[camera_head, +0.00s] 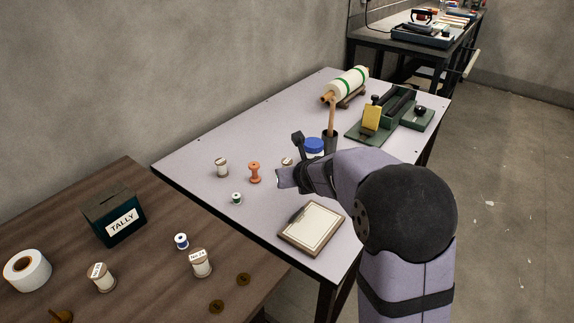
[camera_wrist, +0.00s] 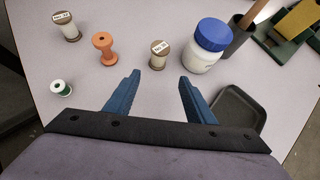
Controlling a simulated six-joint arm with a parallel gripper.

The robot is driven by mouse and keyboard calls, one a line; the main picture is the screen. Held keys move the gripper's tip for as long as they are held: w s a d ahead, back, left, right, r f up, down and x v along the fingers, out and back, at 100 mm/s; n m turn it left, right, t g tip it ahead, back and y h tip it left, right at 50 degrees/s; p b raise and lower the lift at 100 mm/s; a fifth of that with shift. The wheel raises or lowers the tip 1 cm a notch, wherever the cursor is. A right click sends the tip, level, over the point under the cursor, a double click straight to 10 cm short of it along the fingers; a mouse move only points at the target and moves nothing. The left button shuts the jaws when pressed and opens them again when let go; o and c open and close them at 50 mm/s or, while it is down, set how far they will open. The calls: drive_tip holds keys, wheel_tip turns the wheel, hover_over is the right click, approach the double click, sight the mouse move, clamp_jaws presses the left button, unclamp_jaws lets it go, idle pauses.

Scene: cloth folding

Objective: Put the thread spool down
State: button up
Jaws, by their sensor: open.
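A thread spool (camera_wrist: 158,55) with pale thread and a labelled top stands upright on the lavender table. In the wrist view it is just beyond the gap between the fingertips of my gripper (camera_wrist: 159,78), which is open and empty. In the head view this spool (camera_head: 287,161) shows as a small top, partly hidden by my gripper (camera_head: 282,177). An orange spool (camera_head: 255,172), a pale labelled spool (camera_head: 221,167) and a small green spool (camera_head: 236,198) stand to its left, apart from my fingers.
A white jar with a blue lid (camera_wrist: 208,45) stands close right of the spool. A dark cup (camera_wrist: 238,40) and an empty dark tray (camera_wrist: 238,108) are further right. A brown table (camera_head: 150,210) adjoins.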

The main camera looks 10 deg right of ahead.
sight(288, 165)
drive_tip(key=shift+w+a+n+y, duration=0.2)
drive_tip(key=shift+a+n+y, duration=0.1)
drive_tip(key=shift+y, duration=0.1)
drive_tip(key=w+r+y, duration=0.1)
drive_tip(key=w+a+r+n+y+p, duration=0.1)
drive_tip(key=shift+w+r+t, duration=0.2)
drive_tip(key=shift+r+t, duration=0.1)
drive_tip(key=shift+t, duration=0.1)
wheel_tip(288, 165, up, 3)
drive_tip(key=w+n+t+y+p, duration=0.1)
drive_tip(key=w+t, duration=0.1)
drive_tip(key=f, duration=0.5)
drive_tip(key=shift+w+d+f, duration=0.2)
drive_tip(key=shift+w+d, duration=0.1)
drive_tip(key=shift+d, duration=0.1)
drive_tip(key=shift+f, duration=0.6)
drive_tip(key=shift+x, duration=1)
drive_tip(key=shift+w, duration=0.15)
drive_tip(key=shift+d+p+x, duration=0.15)
drive_tip(key=shift+p+x, duration=0.15)
drive_tip(key=shift+x, duration=0.95)
drive_tip(key=shift+d+p+x, duration=0.15)
drive_tip(key=shift+p+x, duration=0.15)
drive_tip(key=shift+x, duration=0.95)
drive_tip(key=shift+f, duration=0.1)
drive_tip(key=shift+c, duration=0.4)
